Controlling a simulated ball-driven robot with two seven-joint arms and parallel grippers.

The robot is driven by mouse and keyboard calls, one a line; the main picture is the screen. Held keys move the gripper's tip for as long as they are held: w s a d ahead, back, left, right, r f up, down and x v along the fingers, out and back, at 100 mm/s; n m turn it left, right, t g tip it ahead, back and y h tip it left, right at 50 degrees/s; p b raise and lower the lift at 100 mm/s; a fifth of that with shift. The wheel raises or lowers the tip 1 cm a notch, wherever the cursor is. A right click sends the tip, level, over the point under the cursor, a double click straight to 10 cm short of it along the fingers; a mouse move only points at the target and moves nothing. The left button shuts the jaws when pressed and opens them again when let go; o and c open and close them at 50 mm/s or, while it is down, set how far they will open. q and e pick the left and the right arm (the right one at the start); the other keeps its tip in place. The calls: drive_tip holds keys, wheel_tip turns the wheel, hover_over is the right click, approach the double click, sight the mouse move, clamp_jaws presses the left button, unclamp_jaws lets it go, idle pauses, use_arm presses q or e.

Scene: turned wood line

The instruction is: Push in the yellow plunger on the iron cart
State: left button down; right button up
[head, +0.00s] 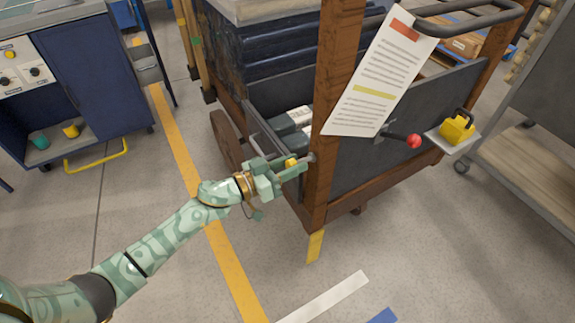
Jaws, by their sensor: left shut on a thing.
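The iron cart (318,195) has rusty brown posts and dark side panels and stands in the middle of the head view. The yellow plunger (290,162) shows as a small yellow knob beside the near corner post, in line with a short grey metal piece on that post. My left gripper (288,170) is at this post, shut on the yellow plunger. Its fingers hide most of the plunger, so I cannot tell how far in it sits. My right gripper is not in view.
A printed sheet (380,85) hangs on the post. A red-knobbed lever (413,141) and a yellow block with a handle (457,130) are on the cart's right. A blue cabinet (90,80) stands left, a grey rack (540,120) right. The floor in front is clear.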

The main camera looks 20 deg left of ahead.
use_arm(q)
drive_tip(key=shift+x, duration=0.8)
drive_tip(key=shift+w+d, duration=0.25)
drive_tip(key=shift+w, duration=0.05)
drive_tip(key=c, duration=1.2)
unclamp_jaws()
drive_tip(key=shift+o, duration=0.8)
drive_tip(key=shift+w+d, duration=0.1)
